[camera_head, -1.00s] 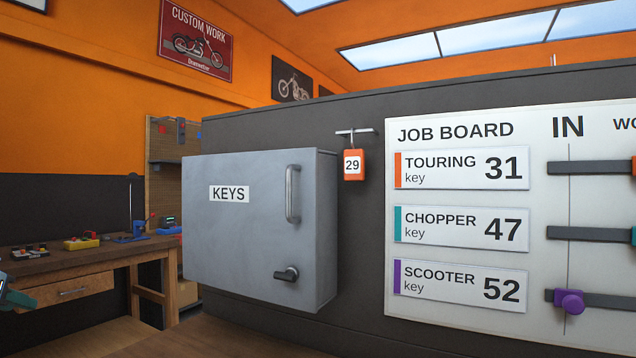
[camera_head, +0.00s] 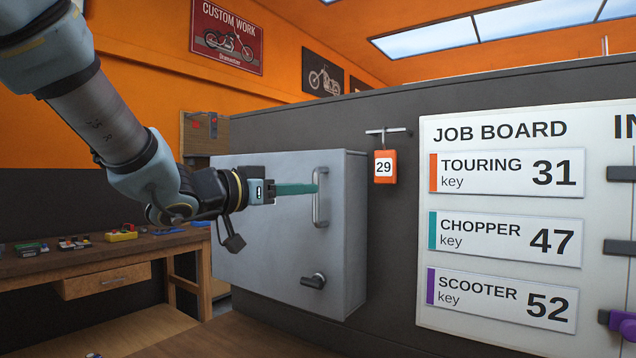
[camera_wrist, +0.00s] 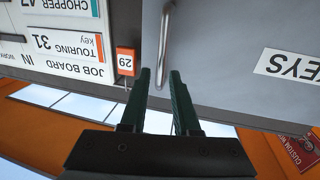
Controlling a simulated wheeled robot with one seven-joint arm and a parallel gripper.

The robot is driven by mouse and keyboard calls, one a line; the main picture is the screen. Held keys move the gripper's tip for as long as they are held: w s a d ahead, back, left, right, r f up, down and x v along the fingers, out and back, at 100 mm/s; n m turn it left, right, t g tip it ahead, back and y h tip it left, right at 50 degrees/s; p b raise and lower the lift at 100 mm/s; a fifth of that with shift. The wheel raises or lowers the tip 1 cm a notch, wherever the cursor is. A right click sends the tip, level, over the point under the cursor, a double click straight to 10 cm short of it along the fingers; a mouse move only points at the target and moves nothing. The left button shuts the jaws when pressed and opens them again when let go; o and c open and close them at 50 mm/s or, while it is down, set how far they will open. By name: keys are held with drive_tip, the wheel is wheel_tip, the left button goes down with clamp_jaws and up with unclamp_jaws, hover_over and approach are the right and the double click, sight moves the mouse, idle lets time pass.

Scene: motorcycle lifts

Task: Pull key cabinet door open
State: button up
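The grey key cabinet (camera_head: 355,250) is on the dark wall, and its door (camera_head: 270,270) looks shut. A vertical bar handle (camera_head: 323,212) is on the door's right side; it also shows in the wrist view (camera_wrist: 164,40). A dark latch knob (camera_head: 314,281) sits below it, pointing sideways. My gripper (camera_head: 316,188) is at the handle's upper part. In the wrist view its two green fingers (camera_wrist: 160,72) are apart, with the handle between their tips in the picture. I cannot tell whether they touch it. My arm hides the KEYS label in the head view; the wrist view shows part of it (camera_wrist: 290,64).
An orange tag numbered 29 (camera_head: 385,166) hangs from a hook just right of the cabinet. The job board (camera_head: 500,203) is further right. A wooden workbench (camera_head: 100,262) with tools stands at the left. A wooden surface (camera_head: 260,335) lies below the cabinet.

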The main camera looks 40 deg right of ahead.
sight(316, 223)
drive_tip(key=shift+w+d+p, duration=0.2)
drive_tip(key=shift+d+p, duration=0.35)
drive_tip(key=shift+d, duration=1.75)
clamp_jaws()
